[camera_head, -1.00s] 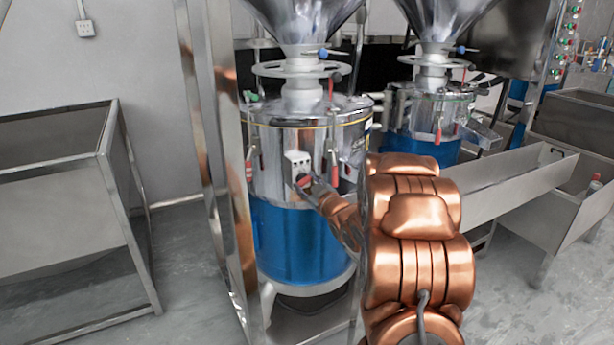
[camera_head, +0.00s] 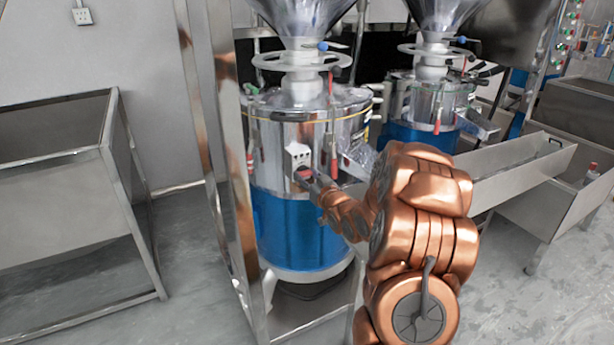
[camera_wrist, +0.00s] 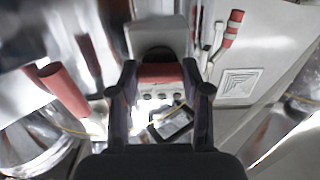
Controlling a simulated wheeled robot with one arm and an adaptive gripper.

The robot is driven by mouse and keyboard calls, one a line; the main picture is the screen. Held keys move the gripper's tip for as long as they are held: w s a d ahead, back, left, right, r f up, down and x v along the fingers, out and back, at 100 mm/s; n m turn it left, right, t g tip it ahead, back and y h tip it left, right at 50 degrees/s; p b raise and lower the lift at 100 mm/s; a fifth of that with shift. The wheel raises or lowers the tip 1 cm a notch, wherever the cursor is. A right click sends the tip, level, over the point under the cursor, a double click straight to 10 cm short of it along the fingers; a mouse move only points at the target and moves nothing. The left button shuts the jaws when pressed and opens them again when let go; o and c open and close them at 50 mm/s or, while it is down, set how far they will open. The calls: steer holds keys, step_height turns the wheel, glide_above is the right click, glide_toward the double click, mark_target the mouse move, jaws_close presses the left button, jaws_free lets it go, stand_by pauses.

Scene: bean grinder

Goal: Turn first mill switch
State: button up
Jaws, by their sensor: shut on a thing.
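The first mill (camera_head: 296,228) is a steel drum with a blue lower band and a funnel on top, left of centre in the head view. Its switch box (camera_head: 298,156) is a small pale box on the drum's front. My gripper (camera_head: 303,175) is at the lower part of this box. In the wrist view my gripper (camera_wrist: 160,88) is shut on the red switch (camera_wrist: 160,72), which lies between its two dark fingers. The fingers hide part of the switch.
A second mill (camera_head: 420,110) stands behind to the right. A steel frame post (camera_head: 225,150) rises just left of the first mill. A red-handled lever (camera_head: 333,150) is close right of the switch box. Steel troughs (camera_head: 515,172) lie to the right, and a steel bin (camera_head: 60,200) stands left.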

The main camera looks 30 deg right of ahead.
steer(key=o, duration=1.2)
steer(key=shift+c, duration=0.2)
steer(key=shift+s, duration=0.15)
steer(key=s, duration=0.7)
steer(key=shift+a, duration=0.35)
steer(key=shift+s, duration=0.1)
